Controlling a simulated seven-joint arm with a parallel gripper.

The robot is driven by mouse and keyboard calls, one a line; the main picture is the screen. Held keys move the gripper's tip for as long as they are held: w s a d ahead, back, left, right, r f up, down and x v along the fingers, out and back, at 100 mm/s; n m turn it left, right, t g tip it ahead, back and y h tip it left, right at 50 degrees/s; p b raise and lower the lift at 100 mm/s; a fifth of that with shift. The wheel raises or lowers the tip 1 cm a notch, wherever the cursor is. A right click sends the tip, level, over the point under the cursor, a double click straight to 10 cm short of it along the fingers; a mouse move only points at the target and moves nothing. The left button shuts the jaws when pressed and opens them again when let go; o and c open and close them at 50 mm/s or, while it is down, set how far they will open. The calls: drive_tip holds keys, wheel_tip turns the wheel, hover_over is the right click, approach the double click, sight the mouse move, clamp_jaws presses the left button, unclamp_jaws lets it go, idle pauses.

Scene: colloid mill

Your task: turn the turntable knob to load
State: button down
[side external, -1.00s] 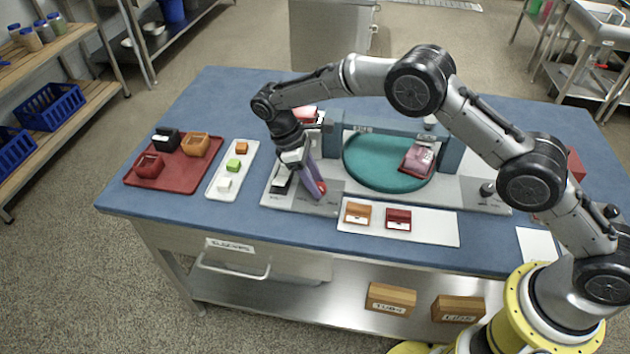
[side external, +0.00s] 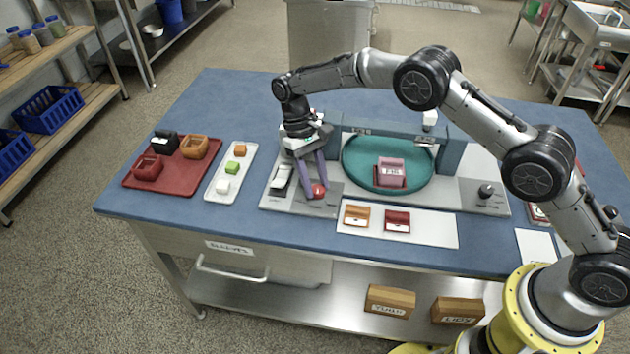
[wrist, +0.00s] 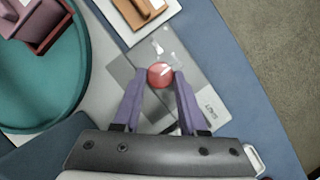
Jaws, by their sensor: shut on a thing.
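A red round knob (side external: 318,191) sits on a grey plate at the left front of the machine's base. My gripper (side external: 312,186) points down at it, with its purple fingers on both sides of the knob. In the wrist view the knob (wrist: 160,74) sits between the two fingertips (wrist: 158,80), and the gripper is shut on it. The writing on the plate is too small to read.
A white tray (side external: 435,232) with an orange and a red box lies in front. A dark knob (side external: 486,191) stands on the base at the right. A white block (side external: 282,176) is left of my gripper. Further left are a white tray (side external: 213,190) and a red tray (side external: 190,183).

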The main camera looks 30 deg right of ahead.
drive_tip(key=shift+m, duration=0.3)
drive_tip(key=shift+c, duration=2.3)
unclamp_jaws()
drive_tip(key=shift+r, duration=0.1)
drive_tip(key=v, duration=1.1)
drive_tip(key=shift+r, duration=0.35)
drive_tip(key=shift+w+d, duration=0.1)
drive_tip(key=shift+d, duration=0.05)
